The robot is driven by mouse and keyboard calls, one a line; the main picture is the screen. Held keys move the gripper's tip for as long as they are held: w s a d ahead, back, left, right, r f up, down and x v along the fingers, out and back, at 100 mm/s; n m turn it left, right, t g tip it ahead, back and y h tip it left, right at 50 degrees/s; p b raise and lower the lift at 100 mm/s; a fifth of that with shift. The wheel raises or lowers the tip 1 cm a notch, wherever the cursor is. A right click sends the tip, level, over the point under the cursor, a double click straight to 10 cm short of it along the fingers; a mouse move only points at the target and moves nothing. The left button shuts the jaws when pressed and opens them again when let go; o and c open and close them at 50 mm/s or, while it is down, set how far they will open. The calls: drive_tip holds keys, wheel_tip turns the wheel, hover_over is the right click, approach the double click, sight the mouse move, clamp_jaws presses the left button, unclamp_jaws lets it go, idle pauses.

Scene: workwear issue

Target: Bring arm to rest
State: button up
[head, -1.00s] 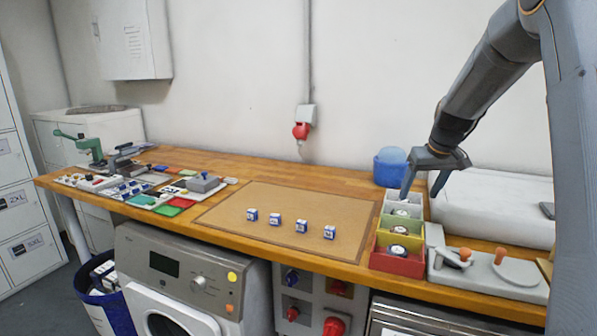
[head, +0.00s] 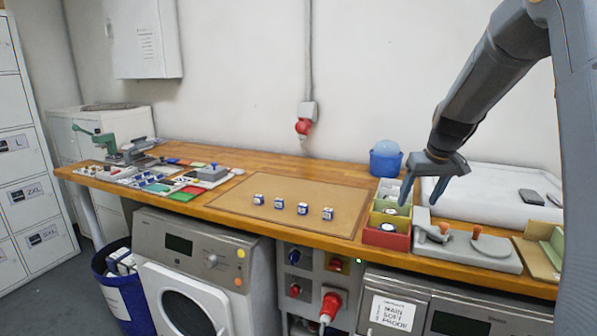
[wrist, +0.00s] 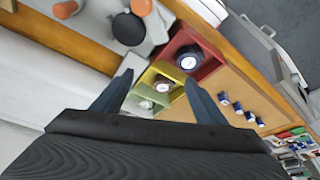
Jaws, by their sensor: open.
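My gripper (head: 420,198) is open and empty. In the head view it hangs above the right part of the wooden worktop (head: 240,158), over the back end of a row of small bins. A round item (wrist: 187,62) lies in the red bin.
Several small blue-and-white boxes (head: 279,202) stand on a brown mat (head: 235,197). A blue tub (head: 384,164) stands behind the bins. A grey fixture with orange knobs (head: 470,254) and a white tray (head: 480,208) are at the right. Open air surrounds the arm above the worktop.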

drive_tip(key=s+a+f+g, duration=0.1)
drive_tip(key=s+a+f, duration=0.2)
drive_tip(key=s, duration=0.8)
drive_tip(key=s+a+f+g, duration=0.1)
drive_tip(key=s+a+f, duration=0.3)
drive_tip(key=s, duration=0.7)
drive_tip(key=s+a+f+g, duration=0.1)
drive_tip(key=s+a+f, duration=0.3)
drive_tip(key=s+a, duration=0.3)
drive_tip(key=shift+s+a+m, duration=0.2)
drive_tip(key=shift+s+m, duration=0.2)
drive_tip(key=shift+s, duration=1.7)
